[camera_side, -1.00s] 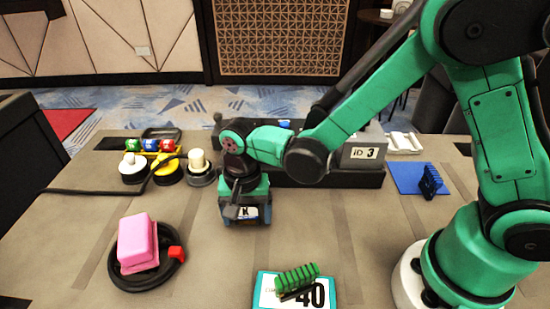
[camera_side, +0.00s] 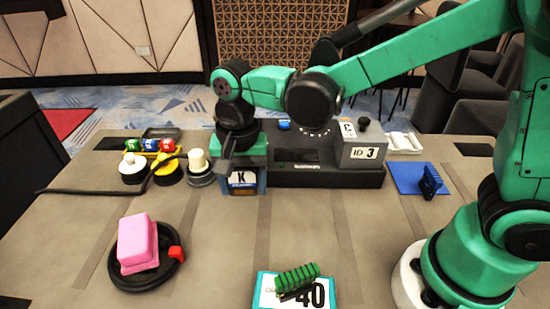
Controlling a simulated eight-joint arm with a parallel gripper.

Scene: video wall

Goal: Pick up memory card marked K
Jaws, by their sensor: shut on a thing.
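The memory card marked K (camera_side: 243,179) is a blue block with a white label. It hangs beneath my gripper (camera_side: 240,165), in front of the left part of the black console (camera_side: 330,178). My gripper points down and is shut on the card. The card's upper part is hidden by the gripper. The card looks raised off the table, but its exact height is hard to tell.
The console carries a grey box marked ID 3 (camera_side: 362,153). White and yellow round pieces (camera_side: 167,172) stand close at left. A pink block (camera_side: 138,243) on a black ring, a green comb-like piece (camera_side: 297,277) and a blue mat (camera_side: 408,178) lie around.

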